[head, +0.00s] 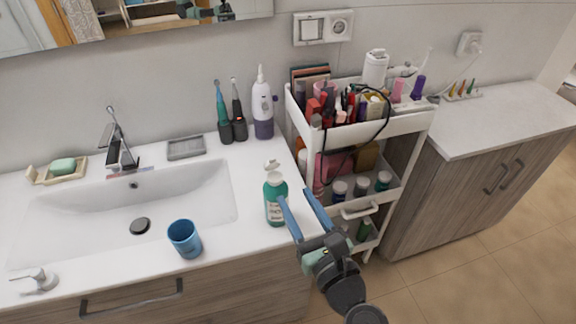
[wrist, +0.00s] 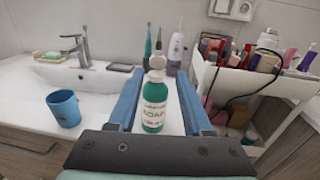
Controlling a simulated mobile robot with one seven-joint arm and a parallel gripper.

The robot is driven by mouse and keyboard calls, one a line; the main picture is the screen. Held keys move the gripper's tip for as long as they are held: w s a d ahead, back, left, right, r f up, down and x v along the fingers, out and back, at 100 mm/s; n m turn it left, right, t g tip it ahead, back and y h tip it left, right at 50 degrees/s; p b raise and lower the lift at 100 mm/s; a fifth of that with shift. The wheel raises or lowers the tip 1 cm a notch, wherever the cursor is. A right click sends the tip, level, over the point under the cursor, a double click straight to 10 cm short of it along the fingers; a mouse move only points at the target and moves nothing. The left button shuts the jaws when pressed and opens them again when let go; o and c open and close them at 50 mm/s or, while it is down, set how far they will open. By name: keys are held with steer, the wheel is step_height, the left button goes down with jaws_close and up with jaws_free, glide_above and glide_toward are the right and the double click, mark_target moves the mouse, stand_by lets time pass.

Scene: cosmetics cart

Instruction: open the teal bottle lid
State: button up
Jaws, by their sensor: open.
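The teal bottle (head: 275,206) stands upright on the counter right of the sink, with a white label reading SOAP. Its pale lid (head: 271,166) is on top and looks tipped to one side. In the wrist view the bottle (wrist: 155,112) is centred, with its lid (wrist: 155,62) above it. My gripper (head: 298,212) is open, its blue fingers pointing at the bottle from the front right. In the wrist view the fingers appear on either side of the bottle, with gaps; I cannot tell whether the tips are level with it.
A blue cup (head: 185,238) stands by the sink's (head: 70,222) front edge. Two electric toothbrushes (head: 239,118) and a white-and-purple device (head: 263,110) stand behind the bottle. A white cart (head: 398,126) full of cosmetics is close on the right. The counter around the bottle is clear.

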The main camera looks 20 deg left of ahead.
mark_target(273, 160)
steer(key=p+x, duration=0.1)
steer(key=x, duration=1.2)
steer(key=shift+s+r, duration=0.1)
steer(key=shift+s, duration=0.05)
steer(key=shift+c, duration=0.2)
jaws_close()
